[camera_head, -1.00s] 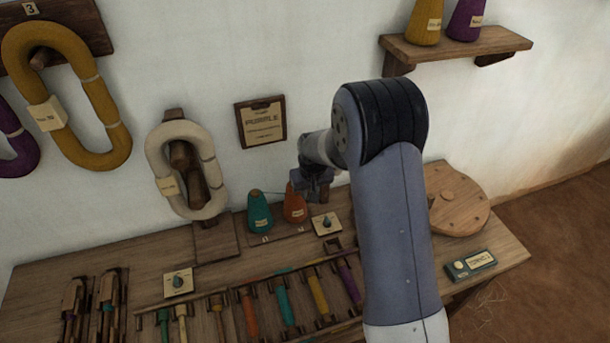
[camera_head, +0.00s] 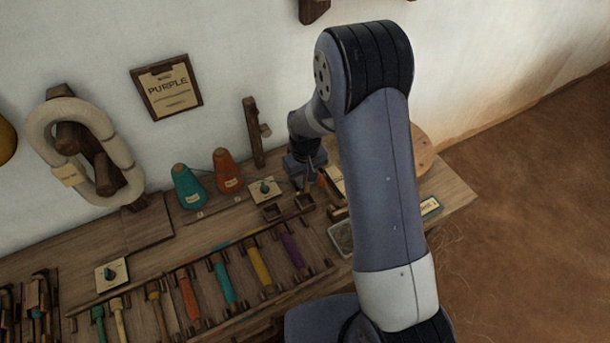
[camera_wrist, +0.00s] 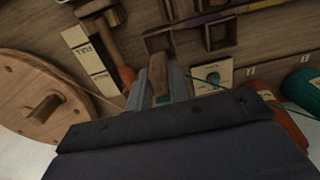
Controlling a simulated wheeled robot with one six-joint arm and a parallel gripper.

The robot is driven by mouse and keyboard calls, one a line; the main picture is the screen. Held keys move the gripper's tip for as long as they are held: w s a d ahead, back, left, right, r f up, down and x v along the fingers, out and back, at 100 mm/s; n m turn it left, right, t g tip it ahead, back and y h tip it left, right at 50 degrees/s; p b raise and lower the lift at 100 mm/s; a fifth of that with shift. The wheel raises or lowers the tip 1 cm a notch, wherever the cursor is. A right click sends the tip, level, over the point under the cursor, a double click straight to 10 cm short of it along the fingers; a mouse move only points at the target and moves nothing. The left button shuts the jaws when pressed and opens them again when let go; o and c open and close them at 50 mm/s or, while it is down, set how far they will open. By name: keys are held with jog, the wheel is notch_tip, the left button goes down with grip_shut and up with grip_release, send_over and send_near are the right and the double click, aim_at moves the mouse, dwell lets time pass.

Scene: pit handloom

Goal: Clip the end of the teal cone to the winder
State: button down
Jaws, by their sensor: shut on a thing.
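The teal cone (camera_head: 188,187) stands upright at the back of the bench, beside an orange cone (camera_head: 228,172). It also shows at the right edge of the wrist view (camera_wrist: 302,88). My gripper (camera_head: 308,180) is low over the bench, right of both cones. In the wrist view my gripper (camera_wrist: 160,92) is shut on a small wooden piece (camera_wrist: 158,72), and a teal thread (camera_wrist: 205,80) runs from there toward the teal cone. A wooden fitting with an orange-red tip (camera_wrist: 127,76) is just left of the fingers; I cannot tell whether it is the winder.
A round wooden disc with a peg (camera_wrist: 42,100) lies left in the wrist view. A dial plate (camera_head: 265,190) sits between cones and gripper. A rack of coloured bobbins (camera_head: 222,283) fills the bench front. An upright wooden post (camera_head: 253,132) stands behind.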

aim_at(305, 192)
jog(key=shift+f+b, duration=2.3)
jog(key=shift+f, duration=1.15)
jog(key=c, duration=0.9)
grip_release()
jog(key=shift+r, duration=0.1)
jog(key=shift+r+p, duration=2.5)
jog(key=shift+r, duration=1.5)
jog(key=shift+f, duration=0.1)
